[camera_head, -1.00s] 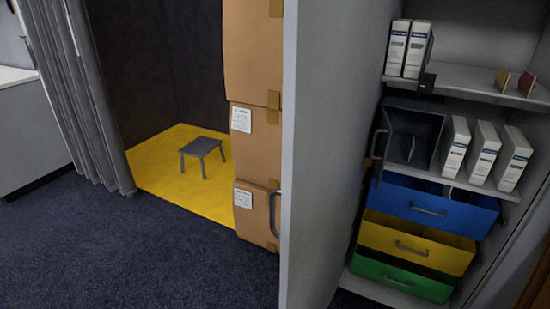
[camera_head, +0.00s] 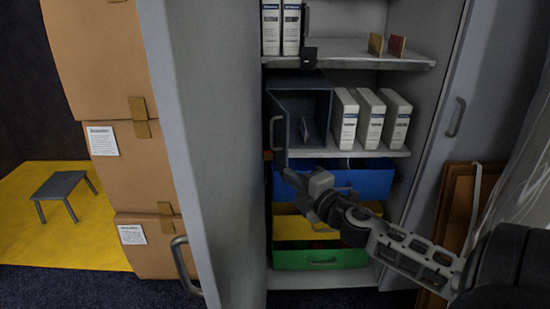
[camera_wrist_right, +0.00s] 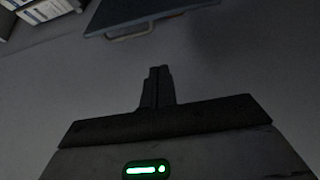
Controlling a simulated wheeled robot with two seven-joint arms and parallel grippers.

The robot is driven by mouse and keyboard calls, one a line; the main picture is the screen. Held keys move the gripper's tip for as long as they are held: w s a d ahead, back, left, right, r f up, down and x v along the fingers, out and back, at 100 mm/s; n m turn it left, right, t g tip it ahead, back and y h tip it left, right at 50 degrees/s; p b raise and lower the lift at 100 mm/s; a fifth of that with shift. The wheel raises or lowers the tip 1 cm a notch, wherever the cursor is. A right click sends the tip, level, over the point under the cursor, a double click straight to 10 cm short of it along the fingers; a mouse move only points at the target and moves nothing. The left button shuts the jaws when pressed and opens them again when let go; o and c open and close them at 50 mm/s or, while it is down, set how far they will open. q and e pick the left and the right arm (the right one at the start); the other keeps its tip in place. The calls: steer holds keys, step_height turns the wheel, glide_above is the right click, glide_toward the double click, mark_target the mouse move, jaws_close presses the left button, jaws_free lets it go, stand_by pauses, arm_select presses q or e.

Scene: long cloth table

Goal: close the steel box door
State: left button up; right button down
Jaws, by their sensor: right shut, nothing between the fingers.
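The steel box (camera_head: 312,83) is dark grey and stands on the middle shelf of the open cabinet. Its door (camera_head: 280,120) stands open at the box's left front, swung out toward me, with a grey handle (camera_head: 275,132). My right gripper (camera_head: 286,174) is shut and empty, just below the door and in front of the blue drawer (camera_head: 355,181). In the right wrist view, the shut fingers (camera_wrist_right: 157,75) point toward a dark panel with a handle, which looks like the box door (camera_wrist_right: 150,12), with a gap between. My left gripper is not in view.
The open cabinet door (camera_head: 205,150) stands left of the shelves, and another door (camera_head: 440,140) is at the right. White binders (camera_head: 370,118) stand right of the box. Yellow (camera_head: 295,228) and green drawers (camera_head: 300,257) lie below. Cardboard boxes (camera_head: 105,60) are stacked at the left.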

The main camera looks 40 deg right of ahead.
mark_target(286, 159)
steer(key=w, duration=0.8)
steer(key=shift+w+d+r, duration=0.1)
steer(key=shift+w+d, duration=0.2)
steer(key=shift+d, duration=0.1)
steer(key=d, duration=0.1)
steer(key=s+d, duration=0.1)
steer(key=d, duration=0.1)
steer(key=shift+f, duration=0.2)
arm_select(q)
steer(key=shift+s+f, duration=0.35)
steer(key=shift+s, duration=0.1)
arm_select(e)
steer(key=shift+s+d, duration=0.2)
steer(key=shift+d, duration=0.1)
arm_select(q)
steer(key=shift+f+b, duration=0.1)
steer(key=shift+b, duration=0.2)
